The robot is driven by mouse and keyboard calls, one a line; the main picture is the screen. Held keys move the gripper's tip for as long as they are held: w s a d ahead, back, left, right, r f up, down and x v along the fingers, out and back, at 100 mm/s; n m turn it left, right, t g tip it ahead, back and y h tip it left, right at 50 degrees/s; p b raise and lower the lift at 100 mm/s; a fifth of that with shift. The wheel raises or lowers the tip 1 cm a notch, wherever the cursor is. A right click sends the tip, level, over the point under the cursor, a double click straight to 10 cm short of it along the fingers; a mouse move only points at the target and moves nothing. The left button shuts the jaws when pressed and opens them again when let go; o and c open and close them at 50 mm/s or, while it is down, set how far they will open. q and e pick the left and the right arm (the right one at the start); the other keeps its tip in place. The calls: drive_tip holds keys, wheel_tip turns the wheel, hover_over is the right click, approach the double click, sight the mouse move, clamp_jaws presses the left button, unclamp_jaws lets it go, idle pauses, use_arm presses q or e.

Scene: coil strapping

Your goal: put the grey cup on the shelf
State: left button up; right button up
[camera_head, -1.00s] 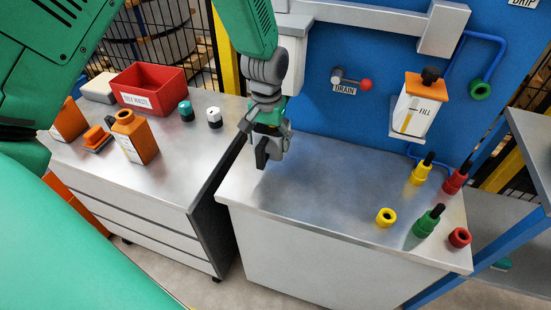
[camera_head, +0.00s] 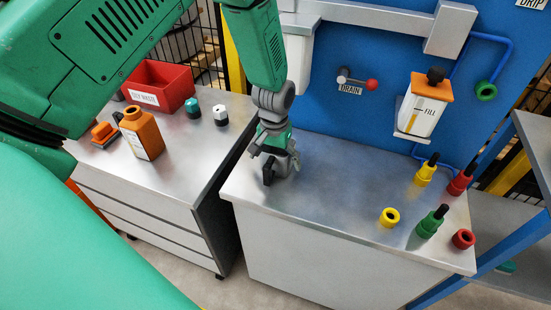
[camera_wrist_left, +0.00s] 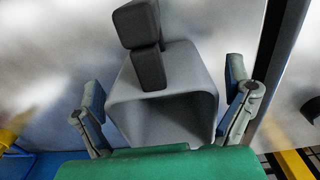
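The grey cup (camera_wrist_left: 165,110) shows in the left wrist view as a rounded-square vessel with its open mouth towards the camera. My left gripper (camera_head: 281,170) is low over the left end of the metal bench. In the left wrist view its two side fingers stand either side of the cup, with small gaps, and its dark third finger crosses the cup's far side. The gripper looks open around the cup. In the head view the gripper hides most or all of the cup. My right gripper is out of view. I cannot tell which surface is the shelf.
Yellow, green and red fittings (camera_head: 430,222) stand at the bench's right end. A bottle (camera_head: 423,108) sits on a wall bracket beside the drain lever (camera_head: 358,82). The left cabinet (camera_head: 185,150) carries a red bin (camera_head: 158,85) and an orange bottle (camera_head: 140,133). The bench middle is clear.

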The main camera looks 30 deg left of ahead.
use_arm(q)
drive_tip(key=shift+d, duration=0.15)
drive_tip(key=shift+d+r, duration=0.1)
drive_tip(key=shift+r, duration=0.35)
wheel_tip(320, 180, up, 11)
drive_tip(key=shift+r, duration=0.15)
drive_tip(key=shift+a, duration=0.2)
